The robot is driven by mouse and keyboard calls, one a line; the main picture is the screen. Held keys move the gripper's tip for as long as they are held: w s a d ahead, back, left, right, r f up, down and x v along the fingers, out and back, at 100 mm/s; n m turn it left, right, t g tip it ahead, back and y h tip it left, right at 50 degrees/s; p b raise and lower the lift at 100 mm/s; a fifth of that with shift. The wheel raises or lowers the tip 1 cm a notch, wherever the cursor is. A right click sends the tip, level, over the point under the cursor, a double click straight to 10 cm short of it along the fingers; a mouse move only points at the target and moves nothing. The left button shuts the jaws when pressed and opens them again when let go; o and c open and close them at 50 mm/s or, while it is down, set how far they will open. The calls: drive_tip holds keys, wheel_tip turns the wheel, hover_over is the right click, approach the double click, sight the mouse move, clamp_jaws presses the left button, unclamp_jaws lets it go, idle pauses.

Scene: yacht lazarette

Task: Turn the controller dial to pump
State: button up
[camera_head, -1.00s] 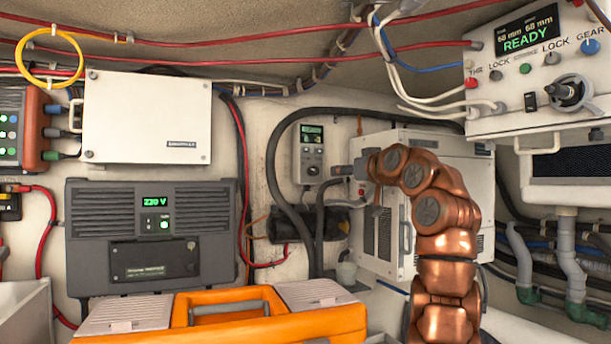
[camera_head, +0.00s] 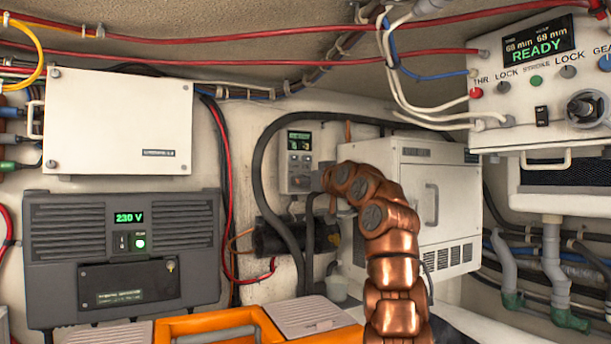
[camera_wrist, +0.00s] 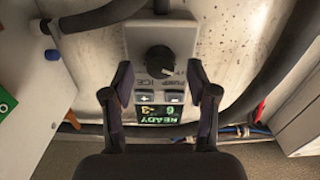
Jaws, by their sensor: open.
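The controller (camera_head: 300,158) is a small grey box on the back wall, with a lit screen at its top. In the wrist view the controller (camera_wrist: 188,45) appears upside down. Its black dial (camera_wrist: 160,60) sits between and just beyond my fingertips, with a light pointer mark on it. Lettering beside the dial is partly covered; "ICE" reads below it, and the screen (camera_wrist: 158,114) shows "READY". My gripper (camera_wrist: 159,75) is open, a finger on either side of the dial, with no clear contact. In the head view my gripper (camera_head: 328,178) is close to the controller's lower right.
A thick black hose (camera_head: 258,165) loops around the controller. A white cabinet (camera_head: 412,205) stands close on the right. A grey 230 V unit (camera_head: 122,255) and white box (camera_head: 118,122) are at left. An orange toolbox (camera_head: 225,322) lies below.

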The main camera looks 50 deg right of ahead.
drive_tip(key=shift+w+d, duration=0.15)
drive_tip(key=shift+w, duration=0.35)
clamp_jaws()
